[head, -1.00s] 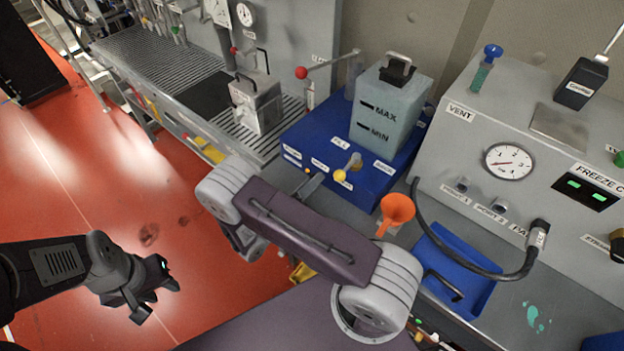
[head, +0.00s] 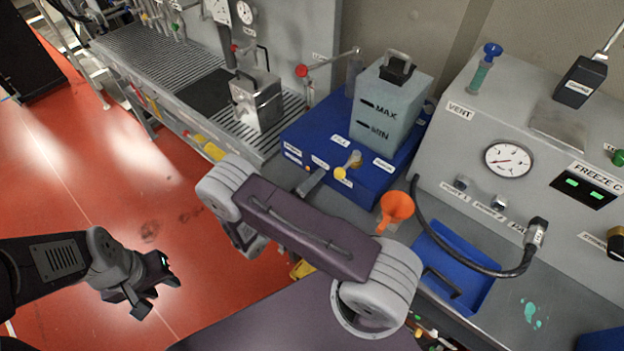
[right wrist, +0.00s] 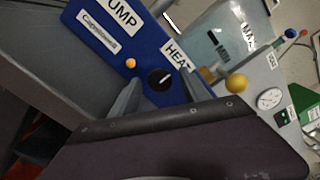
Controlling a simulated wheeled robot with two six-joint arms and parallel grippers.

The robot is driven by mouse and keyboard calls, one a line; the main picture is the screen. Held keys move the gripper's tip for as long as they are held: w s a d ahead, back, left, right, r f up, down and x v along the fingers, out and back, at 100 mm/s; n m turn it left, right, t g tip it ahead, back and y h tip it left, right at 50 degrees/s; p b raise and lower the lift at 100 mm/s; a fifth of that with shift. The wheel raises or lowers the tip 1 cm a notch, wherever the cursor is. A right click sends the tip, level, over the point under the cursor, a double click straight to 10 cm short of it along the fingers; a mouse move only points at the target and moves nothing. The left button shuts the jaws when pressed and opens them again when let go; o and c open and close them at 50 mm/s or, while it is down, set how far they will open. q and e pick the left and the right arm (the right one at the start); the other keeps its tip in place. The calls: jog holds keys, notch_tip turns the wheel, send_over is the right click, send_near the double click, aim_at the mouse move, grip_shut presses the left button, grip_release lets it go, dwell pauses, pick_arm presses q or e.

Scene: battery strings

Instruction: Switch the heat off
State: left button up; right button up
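In the right wrist view, a round black knob (right wrist: 160,79) with a pale mark sits on the front of the blue unit (right wrist: 95,20), by the label "HEAT" (right wrist: 178,55). My right gripper (right wrist: 160,97) points at it, its two fingers apart with the knob between them in the picture. I cannot tell whether they touch it. An orange lamp (right wrist: 130,63) is left of the knob. In the head view, the right gripper (head: 314,182) is at the blue unit's front (head: 365,192), mostly hidden by my arm. My left gripper (head: 152,287) is open and empty over the red floor.
A yellow ball-ended lever (head: 340,174) juts from the blue unit, close right of the right gripper. A grey-green tank (head: 385,115) stands on the unit. An orange funnel (head: 396,207) and a blue tray (head: 450,275) are to the right. Red floor at left is clear.

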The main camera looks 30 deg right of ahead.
jog(key=shift+a, duration=0.1)
jog(key=b+v, duration=0.2)
jog(key=v, duration=0.7)
dwell(0.4)
